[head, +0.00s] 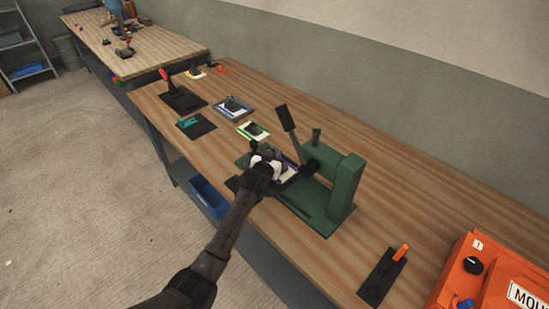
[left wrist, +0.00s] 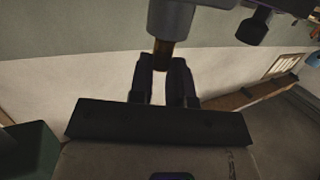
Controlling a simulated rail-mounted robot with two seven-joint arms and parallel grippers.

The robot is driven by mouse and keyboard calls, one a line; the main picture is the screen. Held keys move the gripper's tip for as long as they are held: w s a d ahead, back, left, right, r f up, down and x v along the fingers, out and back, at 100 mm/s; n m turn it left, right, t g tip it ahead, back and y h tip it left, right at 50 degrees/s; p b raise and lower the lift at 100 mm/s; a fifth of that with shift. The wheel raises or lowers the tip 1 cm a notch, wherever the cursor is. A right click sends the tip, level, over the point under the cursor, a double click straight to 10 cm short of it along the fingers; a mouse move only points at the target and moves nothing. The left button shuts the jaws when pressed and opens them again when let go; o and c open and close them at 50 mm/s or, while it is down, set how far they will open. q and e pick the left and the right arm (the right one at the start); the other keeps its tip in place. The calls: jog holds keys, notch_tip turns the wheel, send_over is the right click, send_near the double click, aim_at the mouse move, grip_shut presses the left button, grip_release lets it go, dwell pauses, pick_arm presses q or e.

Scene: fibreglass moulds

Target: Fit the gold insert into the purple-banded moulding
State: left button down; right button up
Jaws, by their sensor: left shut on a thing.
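The purple-banded moulding (head: 289,172) is a pale plate with a purple edge, lying in the green press (head: 347,185) on the bench. My left gripper (head: 267,162) is at its near left side and hides part of it. In the left wrist view, my left gripper (left wrist: 163,70) is shut on a small brownish-gold piece, the gold insert (left wrist: 162,54). The insert's far end meets or overlaps a grey rounded part (left wrist: 172,18) in the picture; I cannot tell whether they touch. The insert is hidden in the head view. My right gripper is not in view.
The press's dark lever (head: 289,121) stands up close beyond my gripper. Other mouldings on plates (head: 232,106) and a red-handled tool (head: 165,78) stand farther along the bench. An orange box (head: 490,280) and an orange-handled tool (head: 400,252) are at right. Bare wood lies behind the press.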

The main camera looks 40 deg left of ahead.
pick_arm(q)
jog(key=shift+f, duration=0.15)
jog(key=shift+f, duration=0.15)
